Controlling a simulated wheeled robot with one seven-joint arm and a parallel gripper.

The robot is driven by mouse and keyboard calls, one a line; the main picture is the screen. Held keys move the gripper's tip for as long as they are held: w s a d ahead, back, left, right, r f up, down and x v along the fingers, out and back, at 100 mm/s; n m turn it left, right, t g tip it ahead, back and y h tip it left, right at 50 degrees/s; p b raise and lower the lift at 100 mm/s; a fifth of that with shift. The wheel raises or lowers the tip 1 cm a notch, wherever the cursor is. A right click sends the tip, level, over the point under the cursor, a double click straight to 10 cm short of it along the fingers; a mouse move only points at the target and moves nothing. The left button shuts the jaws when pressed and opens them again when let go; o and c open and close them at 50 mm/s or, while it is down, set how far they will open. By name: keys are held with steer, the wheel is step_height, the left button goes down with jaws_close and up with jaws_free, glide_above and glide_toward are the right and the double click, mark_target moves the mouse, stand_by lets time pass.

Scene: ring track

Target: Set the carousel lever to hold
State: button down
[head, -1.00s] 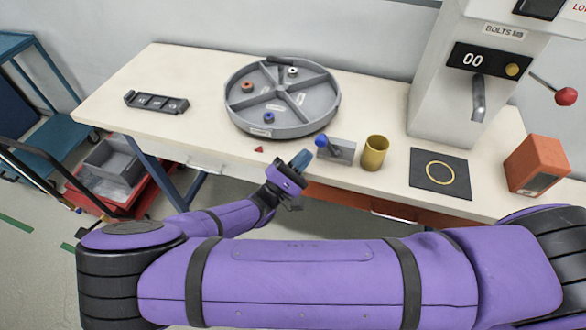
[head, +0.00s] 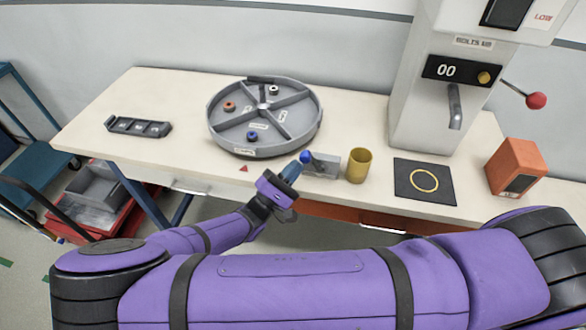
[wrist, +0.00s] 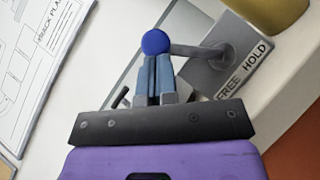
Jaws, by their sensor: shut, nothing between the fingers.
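The carousel lever has a blue ball knob (wrist: 156,42) on a grey stem, set on a grey plate (head: 326,167) at the table's front edge. The plate also shows in the wrist view (wrist: 205,75), with FREE and HOLD labels along its edge. The stem leans left, toward the FREE side. My gripper (head: 298,165) is shut and empty, its blue fingertips right at the knob. In the wrist view the fingertips (wrist: 155,58) appear against the knob's near side; whether they touch I cannot tell. The round grey carousel (head: 238,138) stands behind, with small coloured-ring parts in its compartments.
A brass cup (head: 359,166) stands just right of the lever plate. Farther right are a black mat (head: 408,188) with a yellow ring, an orange box (head: 515,167) and the bolt dispenser (head: 425,110). A dark tray (head: 138,127) lies at the left. A small red triangle (head: 243,168) marks the table.

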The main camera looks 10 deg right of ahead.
steer(key=shift+d+r+m+g, duration=0.1)
steer(key=shift+r+m+g, duration=0.05)
steer(key=shift+m+g, duration=0.2)
steer(key=m, duration=0.1)
steer(key=r+m+g, duration=0.1)
steer(key=d+m+g, duration=0.1)
steer(key=shift+s+d+r+m+g+y, duration=0.1)
steer(key=shift+s+r+m+g+y, duration=0.1)
steer(key=shift+s+m+g+y, duration=0.1)
steer(key=shift+s+d+r+m+g+y, duration=0.25)
steer(key=shift+d+m+g+y, duration=0.25)
steer(key=shift+d+m+y, duration=0.3)
steer(key=shift+s+d+r+m+g+y, duration=0.3)
steer(key=shift+d+m+g+y, duration=0.25)
steer(key=shift+m, duration=0.5)
steer(key=shift+s+d+r+m+g+y, duration=0.25)
steer(key=shift+d+m+g+y, duration=0.25)
steer(key=shift+d+m, duration=0.4)
